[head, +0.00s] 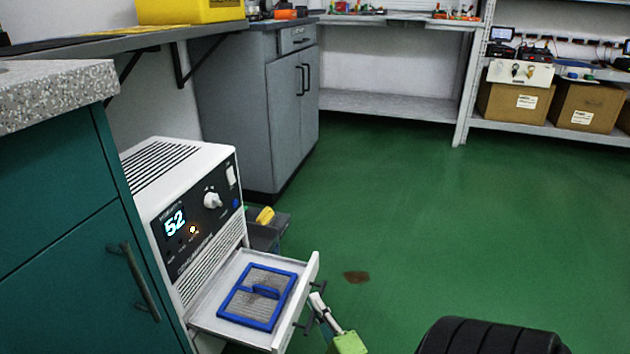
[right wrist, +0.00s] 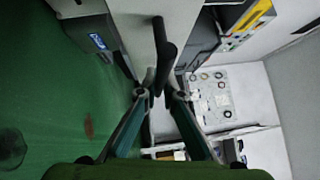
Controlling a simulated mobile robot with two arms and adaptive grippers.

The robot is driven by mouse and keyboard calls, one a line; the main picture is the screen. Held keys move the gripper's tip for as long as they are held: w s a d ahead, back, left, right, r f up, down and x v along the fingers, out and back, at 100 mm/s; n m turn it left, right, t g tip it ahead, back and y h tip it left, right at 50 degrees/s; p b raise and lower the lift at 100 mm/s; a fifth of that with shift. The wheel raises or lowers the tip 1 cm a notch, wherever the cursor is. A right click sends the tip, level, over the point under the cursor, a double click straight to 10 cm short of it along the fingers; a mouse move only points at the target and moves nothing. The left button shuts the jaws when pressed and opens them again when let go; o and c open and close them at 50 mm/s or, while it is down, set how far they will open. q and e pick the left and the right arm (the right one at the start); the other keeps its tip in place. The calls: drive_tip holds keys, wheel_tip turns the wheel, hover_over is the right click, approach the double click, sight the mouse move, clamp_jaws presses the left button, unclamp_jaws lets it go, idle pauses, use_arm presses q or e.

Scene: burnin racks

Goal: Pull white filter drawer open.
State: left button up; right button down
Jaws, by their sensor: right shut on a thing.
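The white filter drawer (head: 308,285) stands pulled out from the lower front of a white machine (head: 190,165). Inside lies a flat filter with a blue frame and a blue grip bar (head: 262,295). My right gripper (head: 317,303) is at the dark handle (head: 318,286) on the drawer front. In the right wrist view, the fingertips (right wrist: 159,92) are closed around the dark handle bar (right wrist: 163,50), and the white drawer front is behind it. The handle's middle is hidden by the fingers in the head view. My left gripper is not in view.
A teal cabinet (head: 75,250) with a speckled top stands close at the left. A grey cabinet (head: 275,110) is behind the machine. A dark bin with a yellow item (head: 265,216) sits beside the machine. A brown stain (head: 356,277) marks the open green floor.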

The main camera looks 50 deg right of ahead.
drive_tip(key=c, duration=2.2)
unclamp_jaws()
drive_tip(key=shift+o, duration=0.2)
drive_tip(key=v, duration=1.2)
drive_tip(key=shift+a+f, duration=0.1)
